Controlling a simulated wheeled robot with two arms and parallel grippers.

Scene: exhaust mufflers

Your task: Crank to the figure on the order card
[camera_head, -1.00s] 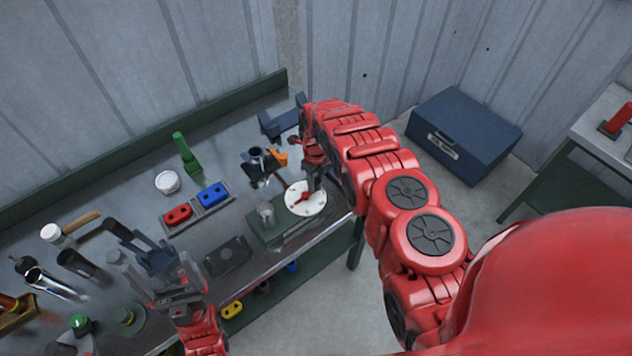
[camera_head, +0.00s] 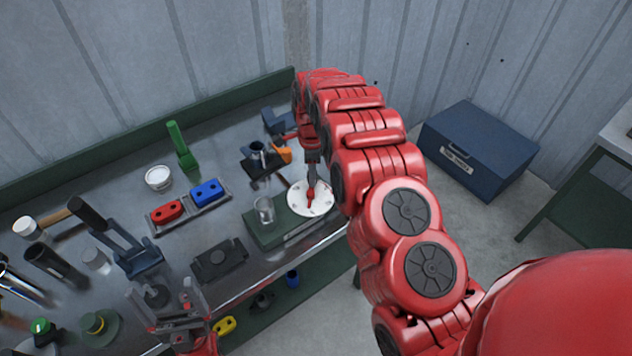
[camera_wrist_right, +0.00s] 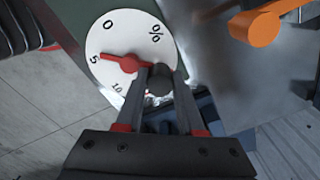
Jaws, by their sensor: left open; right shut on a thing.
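A white round dial (camera_head: 325,199) sits on a green base (camera_head: 264,234) at the bench's front right edge. In the right wrist view the dial (camera_wrist_right: 108,38) shows 0, 5, 10 and a % sign. Its red pointer (camera_wrist_right: 115,60) points left, at or very near the 5. My right gripper (camera_head: 311,186) is over the dial, shut on the dark crank knob (camera_wrist_right: 159,79). My left gripper (camera_head: 166,300) is open and empty near the bench's front edge, at lower left. I cannot make out an order card.
A clear cup (camera_head: 264,210) stands on the base beside the dial. A tray with red (camera_head: 167,211) and blue (camera_head: 207,192) blocks lies left of it. An orange-handled thing (camera_head: 283,154) lies behind the dial. Tools crowd the bench's left. A blue chest (camera_head: 476,150) stands on the floor.

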